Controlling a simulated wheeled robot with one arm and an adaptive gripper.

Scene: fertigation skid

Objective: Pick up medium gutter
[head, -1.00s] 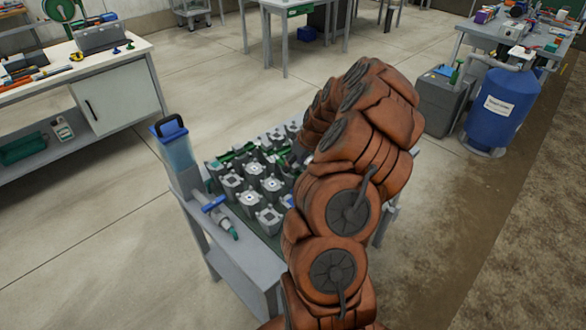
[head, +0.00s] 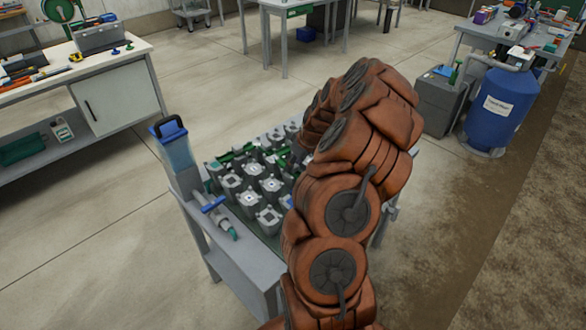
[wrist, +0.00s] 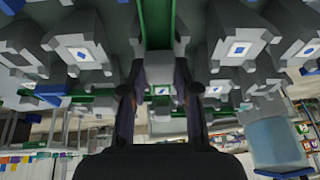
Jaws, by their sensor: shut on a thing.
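In the wrist view my gripper (wrist: 158,88) has its two dark fingers on either side of a grey block-like piece (wrist: 158,68) and is shut on it. A green strip (wrist: 157,22) runs up from this piece. I cannot tell whether the grey piece or the green strip is the medium gutter. In the head view the gripper is mostly hidden behind my brown padded arm, at the far right part of the skid top (head: 262,245).
Several grey valve-like blocks (head: 249,199) stand close together on the skid, crowding both sides of the fingers. A clear blue column (head: 176,150) and a blue-handled pipe piece (head: 214,204) are at its left edge. A blue tank (head: 497,105) stands at right. Open floor surrounds the skid.

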